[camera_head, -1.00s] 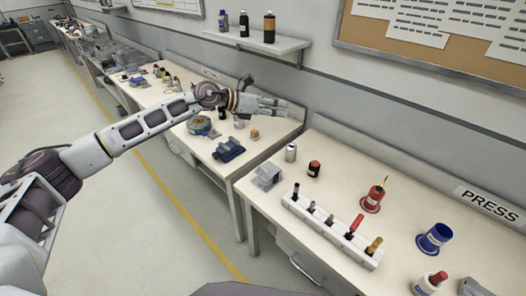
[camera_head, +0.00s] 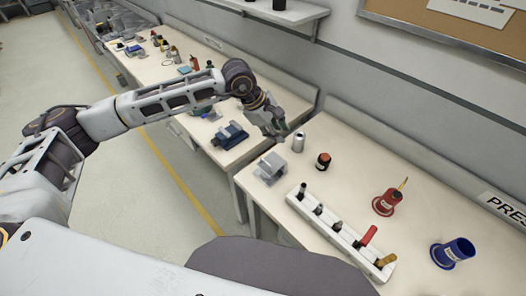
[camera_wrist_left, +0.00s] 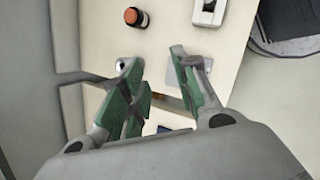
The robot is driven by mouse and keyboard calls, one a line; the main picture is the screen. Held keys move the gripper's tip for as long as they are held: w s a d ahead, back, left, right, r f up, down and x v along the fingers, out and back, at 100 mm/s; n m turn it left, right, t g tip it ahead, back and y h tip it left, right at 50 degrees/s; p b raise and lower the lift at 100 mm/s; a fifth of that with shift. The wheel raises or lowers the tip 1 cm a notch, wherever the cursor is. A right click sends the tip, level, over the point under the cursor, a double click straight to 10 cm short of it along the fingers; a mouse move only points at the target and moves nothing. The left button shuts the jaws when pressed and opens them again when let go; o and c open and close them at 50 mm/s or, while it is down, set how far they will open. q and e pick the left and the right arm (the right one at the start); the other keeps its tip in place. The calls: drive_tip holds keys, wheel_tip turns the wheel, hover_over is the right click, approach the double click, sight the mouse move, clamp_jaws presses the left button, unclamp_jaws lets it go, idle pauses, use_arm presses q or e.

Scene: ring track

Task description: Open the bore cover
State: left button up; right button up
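A small grey metal block (camera_head: 270,166) stands near the left end of the press bench; it may carry the bore cover, but I cannot make out a separate cover on it. In the left wrist view a grey part (camera_wrist_left: 174,84), likely this block, is partly hidden behind the right finger. My left gripper (camera_head: 279,135) is above the bench end, beyond the block and apart from it. In the wrist view its green-padded fingers (camera_wrist_left: 156,58) are spread with nothing held between them. My right gripper is not in view.
A silver cylinder (camera_head: 298,142) and a dark bottle with a red-orange top (camera_head: 323,161) stand beside the block. A white rack (camera_head: 338,233) of tools lies in front.

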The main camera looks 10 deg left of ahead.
sight(262, 159)
use_arm(q)
drive_tip(key=s+a+f+m+y, duration=0.1)
drive_tip(key=a+f+m+y, duration=0.1)
drive_tip(key=a, duration=0.5)
drive_tip(key=m+y, duration=0.1)
drive_tip(key=m, duration=0.1)
drive_tip(key=shift+m+g+y, duration=0.3)
drive_tip(key=shift+y, duration=0.1)
drive_tip(key=shift+s+d, duration=0.1)
drive_tip(key=shift+f, duration=0.1)
drive_tip(key=f, duration=0.4)
drive_tip(key=w+d+f+p, duration=0.1)
drive_tip(key=f, duration=0.2)
drive_tip(key=w+f+p, duration=0.1)
drive_tip(key=f, duration=0.3)
drive_tip(key=shift+d+f, duration=0.15)
drive_tip(key=shift+f, duration=0.15)
drive_tip(key=shift+w+d+f+p, duration=0.1)
drive_tip(key=shift+f+p, duration=0.25)
drive_tip(key=shift+f, duration=0.55)
